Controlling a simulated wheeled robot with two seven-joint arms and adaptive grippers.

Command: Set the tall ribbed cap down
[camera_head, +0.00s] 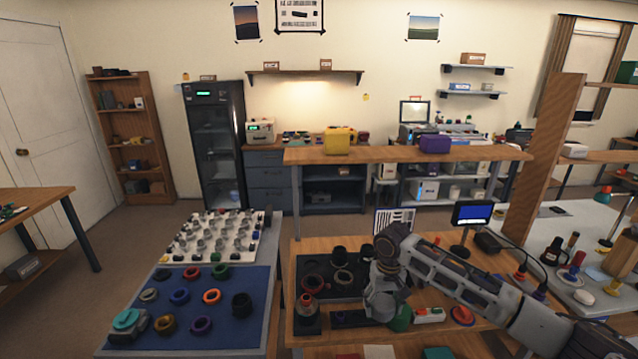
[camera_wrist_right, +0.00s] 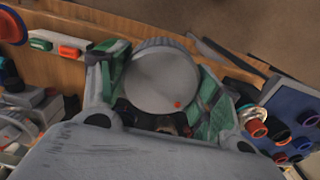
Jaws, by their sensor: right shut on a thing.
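The cap (camera_wrist_right: 162,78) is a grey round piece with a ribbed rim and a small red dot on its flat face. In the right wrist view it sits between the two green-padded fingers of my right gripper (camera_wrist_right: 160,95), which is shut on it. In the head view my right gripper (camera_head: 384,305) points down over the wooden bench, just right of the dark parts tray (camera_head: 312,264). I cannot make out the cap there. Whether its underside touches anything is hidden. My left gripper is not in view.
A blue mat (camera_head: 255,322) with several coloured rings lies left of the bench, with a white board (camera_head: 180,256) of small parts behind it. A green piece (camera_head: 401,319), a switch box (camera_head: 429,315) and a red knob (camera_head: 462,315) stand right of the gripper. A small screen (camera_head: 472,213) stands behind.

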